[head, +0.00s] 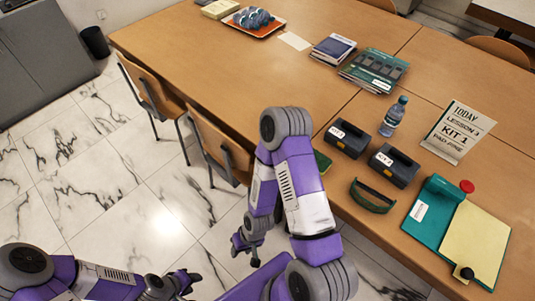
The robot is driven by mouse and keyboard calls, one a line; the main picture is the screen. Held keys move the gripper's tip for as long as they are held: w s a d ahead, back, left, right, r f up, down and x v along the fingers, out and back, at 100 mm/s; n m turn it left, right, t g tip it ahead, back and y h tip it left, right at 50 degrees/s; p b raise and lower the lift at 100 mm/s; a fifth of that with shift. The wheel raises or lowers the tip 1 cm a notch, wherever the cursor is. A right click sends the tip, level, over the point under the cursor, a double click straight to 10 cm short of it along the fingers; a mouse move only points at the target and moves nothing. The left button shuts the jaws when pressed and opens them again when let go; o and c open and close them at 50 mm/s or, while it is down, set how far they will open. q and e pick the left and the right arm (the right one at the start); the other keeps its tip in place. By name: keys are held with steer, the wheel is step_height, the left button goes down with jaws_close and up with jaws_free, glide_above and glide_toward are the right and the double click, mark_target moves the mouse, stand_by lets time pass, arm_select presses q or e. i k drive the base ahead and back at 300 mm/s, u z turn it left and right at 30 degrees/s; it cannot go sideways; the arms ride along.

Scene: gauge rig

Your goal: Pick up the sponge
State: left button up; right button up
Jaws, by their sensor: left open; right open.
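A small green block with a yellowish edge, which looks like the sponge (322,161), lies at the near edge of the wooden table, left of the dark kit boxes. My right arm partly covers it. My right gripper (246,246) hangs below and left of it, off the table edge and over the floor, open and empty. My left gripper (187,281) is low at the bottom of the view, over the floor and well away from the table, open and empty.
Two dark kit boxes (347,138) (394,166), a bottle (393,116) and a green curved band (373,196) sit right of the sponge. Chairs (220,149) stand along the table's left edge.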

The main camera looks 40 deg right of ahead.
mark_target(323, 163)
steer(key=u, duration=0.85)
steer(key=k, duration=1.05)
steer(key=z, duration=1.2)
steer(key=i, duration=0.5)
steer(key=u, duration=0.05)
